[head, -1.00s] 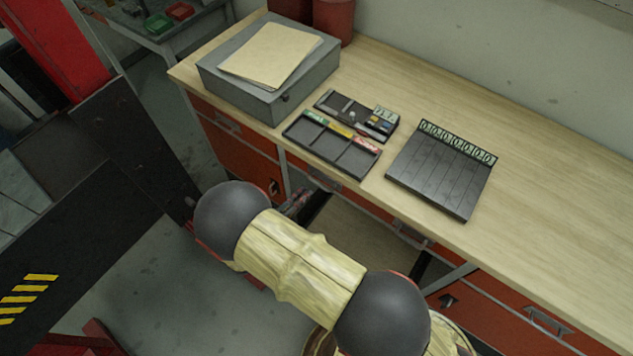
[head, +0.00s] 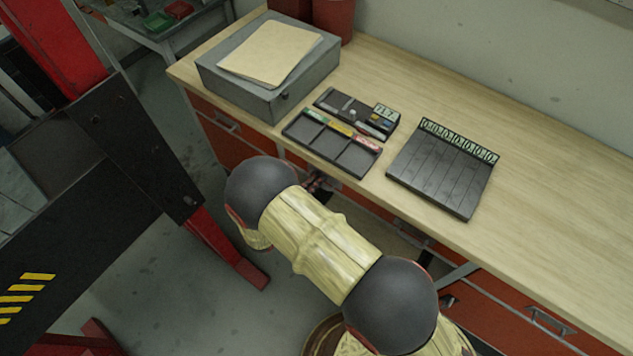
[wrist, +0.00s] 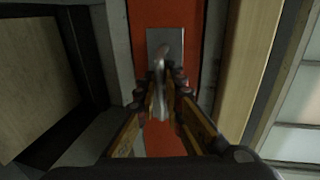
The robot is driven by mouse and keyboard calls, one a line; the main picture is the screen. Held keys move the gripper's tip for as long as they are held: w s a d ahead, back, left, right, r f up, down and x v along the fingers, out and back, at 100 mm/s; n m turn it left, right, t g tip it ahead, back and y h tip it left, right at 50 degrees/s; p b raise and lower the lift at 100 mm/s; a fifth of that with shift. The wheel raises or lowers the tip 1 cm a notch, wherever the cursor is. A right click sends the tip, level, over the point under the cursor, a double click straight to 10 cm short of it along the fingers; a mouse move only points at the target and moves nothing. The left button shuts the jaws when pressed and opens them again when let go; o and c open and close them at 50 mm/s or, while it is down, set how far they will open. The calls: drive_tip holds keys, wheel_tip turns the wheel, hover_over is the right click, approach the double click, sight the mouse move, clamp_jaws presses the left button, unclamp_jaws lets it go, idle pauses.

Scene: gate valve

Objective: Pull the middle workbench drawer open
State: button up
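The middle drawer has a red-orange front (wrist: 183,22) under the bench top. In the wrist view its grey metal handle (wrist: 160,50) stands out from a plate on that front. My gripper (wrist: 164,90) is at the handle, with one finger on each side of it. The fingertips are close to the handle; I cannot tell whether they press on it. In the head view my gripper (head: 318,184) is small and dark at the drawer front below the bench edge, partly hidden by my arm. The drawer looks flush with the bench.
The workbench top (head: 560,220) carries a grey box (head: 225,82) with papers, a divided tray (head: 325,145) and a slatted black tray (head: 440,172). Open knee space lies right of the drawer. A red-legged black stand (head: 150,160) is at left. Grey floor is clear between.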

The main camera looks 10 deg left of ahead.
clamp_jaws()
idle(0.3)
drive_tip(key=shift+s, duration=0.1)
